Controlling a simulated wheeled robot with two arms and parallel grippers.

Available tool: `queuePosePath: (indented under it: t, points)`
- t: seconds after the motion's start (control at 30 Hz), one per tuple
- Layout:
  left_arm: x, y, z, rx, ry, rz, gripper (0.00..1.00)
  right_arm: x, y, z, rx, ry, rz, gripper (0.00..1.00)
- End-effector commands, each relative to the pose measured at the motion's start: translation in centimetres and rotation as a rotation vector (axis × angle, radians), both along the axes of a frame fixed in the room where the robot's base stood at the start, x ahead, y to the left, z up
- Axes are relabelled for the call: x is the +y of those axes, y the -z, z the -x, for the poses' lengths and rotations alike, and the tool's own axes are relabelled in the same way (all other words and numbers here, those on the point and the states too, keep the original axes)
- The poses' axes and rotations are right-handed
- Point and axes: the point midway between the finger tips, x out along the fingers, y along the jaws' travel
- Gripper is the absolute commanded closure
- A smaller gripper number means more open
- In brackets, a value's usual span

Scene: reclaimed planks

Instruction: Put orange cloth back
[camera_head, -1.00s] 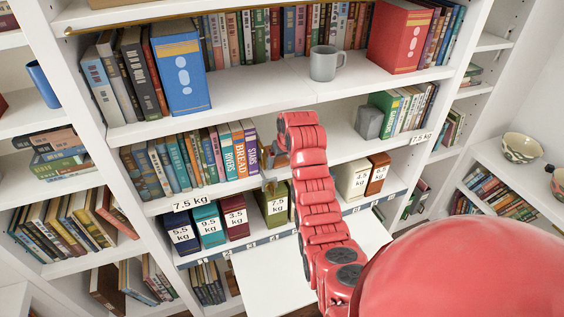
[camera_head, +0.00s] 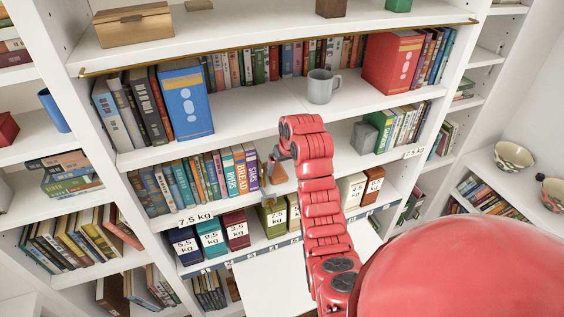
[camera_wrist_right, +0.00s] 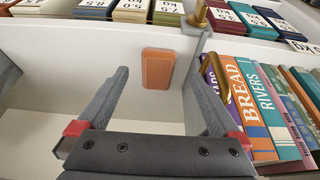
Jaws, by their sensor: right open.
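A small orange block-like piece (camera_wrist_right: 157,68), which I take for the folded orange cloth, shows in the right wrist view against the white shelf. In the head view an orange patch (camera_head: 279,174) shows by my right gripper, right of the "BREAD" book. My right gripper (camera_wrist_right: 160,80) is open, with a grey finger on either side of the orange piece in the picture. I see no contact, and the depth gap is unclear. In the head view my right gripper (camera_head: 271,170) is small and partly hidden by my red arm. My left gripper is not in view.
A row of books (camera_head: 205,178) stands left of the gripper; they show close to a finger in the wrist view. Weight-labelled boxes (camera_head: 212,237) line the shelf below. A grey mug (camera_head: 322,87) stands above. A grey block (camera_head: 364,137) stands right of the arm.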

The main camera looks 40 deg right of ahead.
Motion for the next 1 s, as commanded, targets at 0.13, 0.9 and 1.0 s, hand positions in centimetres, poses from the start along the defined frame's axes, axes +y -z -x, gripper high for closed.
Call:
queuePosePath:
  t: [0.13, 0.9, 1.0]
  points:
    - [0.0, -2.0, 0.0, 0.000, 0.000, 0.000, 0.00, 0.1, -1.9, 0.6, 0.000, 0.001, 0.001, 0.00]
    - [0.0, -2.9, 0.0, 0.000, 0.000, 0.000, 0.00, 0.2, -3.0, 1.0, -0.004, 0.000, 0.002, 0.00]
    - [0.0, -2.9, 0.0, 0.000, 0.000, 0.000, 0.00, 0.2, -3.0, 1.0, -0.004, 0.000, 0.002, 0.00]
